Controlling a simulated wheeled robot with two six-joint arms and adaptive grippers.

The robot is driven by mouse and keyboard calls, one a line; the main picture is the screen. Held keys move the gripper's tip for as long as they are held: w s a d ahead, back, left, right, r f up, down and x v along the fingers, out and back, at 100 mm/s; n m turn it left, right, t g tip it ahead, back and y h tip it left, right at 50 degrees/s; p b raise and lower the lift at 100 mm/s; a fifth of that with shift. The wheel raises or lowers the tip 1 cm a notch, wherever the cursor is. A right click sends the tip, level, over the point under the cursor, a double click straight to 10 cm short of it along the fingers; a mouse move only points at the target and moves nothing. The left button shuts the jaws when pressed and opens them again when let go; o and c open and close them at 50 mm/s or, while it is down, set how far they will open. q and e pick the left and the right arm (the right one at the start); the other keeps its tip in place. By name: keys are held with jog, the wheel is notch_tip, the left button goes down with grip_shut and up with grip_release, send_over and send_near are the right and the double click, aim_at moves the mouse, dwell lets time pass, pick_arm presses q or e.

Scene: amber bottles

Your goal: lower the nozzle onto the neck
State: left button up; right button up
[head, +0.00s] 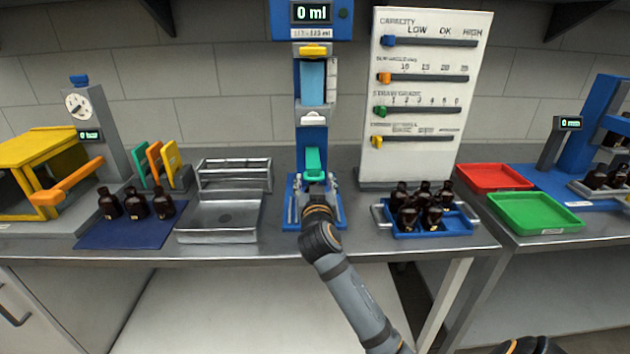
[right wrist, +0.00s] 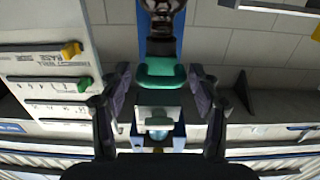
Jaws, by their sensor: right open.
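The filling station (head: 312,100) stands at the back middle of the bench, its display reading 0 ml. Its green handle (head: 313,160), low on the column, also shows in the right wrist view (right wrist: 160,75). My right gripper (head: 316,196) is in front of the station's foot. In the right wrist view its open fingers (right wrist: 161,92) stand either side of the green handle, with gaps visible. That view looks upside down. A dark bottle (right wrist: 163,8) shows at its top edge, partly cut off, its neck towards the handle. I cannot tell whether nozzle and neck touch. My left gripper is out of view.
A blue tray of several amber bottles (head: 462,221) sits to the right, beneath a slider board (head: 425,100). A metal tray (head: 218,236) and a blue mat (head: 100,236) with three bottles lie left. Red (head: 495,177) and green (head: 535,212) trays are farther right.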

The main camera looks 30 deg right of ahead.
jog(key=v, duration=0.6)
jog(key=shift+s, duration=0.2)
jog(key=shift+a, duration=0.1)
